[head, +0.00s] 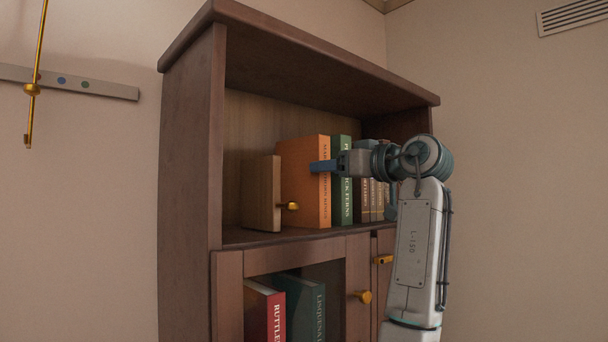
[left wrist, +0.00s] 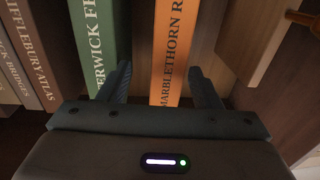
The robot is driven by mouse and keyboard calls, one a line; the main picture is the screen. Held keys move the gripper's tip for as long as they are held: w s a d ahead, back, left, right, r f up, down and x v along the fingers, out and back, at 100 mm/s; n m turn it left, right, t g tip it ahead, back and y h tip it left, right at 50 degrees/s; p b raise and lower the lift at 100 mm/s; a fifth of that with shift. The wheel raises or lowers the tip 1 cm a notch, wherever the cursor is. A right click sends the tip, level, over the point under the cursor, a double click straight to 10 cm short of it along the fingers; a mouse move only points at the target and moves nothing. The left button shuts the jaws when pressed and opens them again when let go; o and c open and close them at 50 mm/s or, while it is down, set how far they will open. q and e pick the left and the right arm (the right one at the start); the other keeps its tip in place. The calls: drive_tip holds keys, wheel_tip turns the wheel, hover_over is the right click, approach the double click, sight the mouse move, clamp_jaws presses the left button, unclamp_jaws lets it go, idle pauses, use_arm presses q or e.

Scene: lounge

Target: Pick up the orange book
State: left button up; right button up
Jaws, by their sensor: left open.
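The orange book (head: 305,185) stands upright on the open shelf, its spine facing out, left of a green book (head: 342,190). My left gripper (head: 323,166) is at the upper part of its spine, and one blue finger shows there. In the left wrist view the gripper (left wrist: 161,82) is open, with the orange book's spine (left wrist: 170,50) between its two fingers. One finger is at the edge of the green book (left wrist: 98,40), the other beside the orange book's free side. I cannot tell whether the fingers touch it. My right gripper is in neither view.
A wooden block (head: 260,190) stands left of the orange book, with a brass knob (head: 291,206) nearby. Several brown and grey books (head: 364,200) stand right of the green one. The bookcase (head: 190,180) encloses the shelf. Red (head: 264,312) and dark green (head: 303,300) books stand below.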

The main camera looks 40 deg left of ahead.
sight(307, 173)
use_arm(q)
drive_tip(key=a+p, duration=0.1)
drive_tip(key=a, duration=0.1)
drive_tip(key=a+p, duration=0.3)
drive_tip(key=a, duration=0.2)
drive_tip(key=shift+s+f, duration=0.35)
drive_tip(key=shift+f, duration=0.05)
drive_tip(key=shift+d, duration=0.1)
drive_tip(key=c, duration=0.6)
clamp_jaws()
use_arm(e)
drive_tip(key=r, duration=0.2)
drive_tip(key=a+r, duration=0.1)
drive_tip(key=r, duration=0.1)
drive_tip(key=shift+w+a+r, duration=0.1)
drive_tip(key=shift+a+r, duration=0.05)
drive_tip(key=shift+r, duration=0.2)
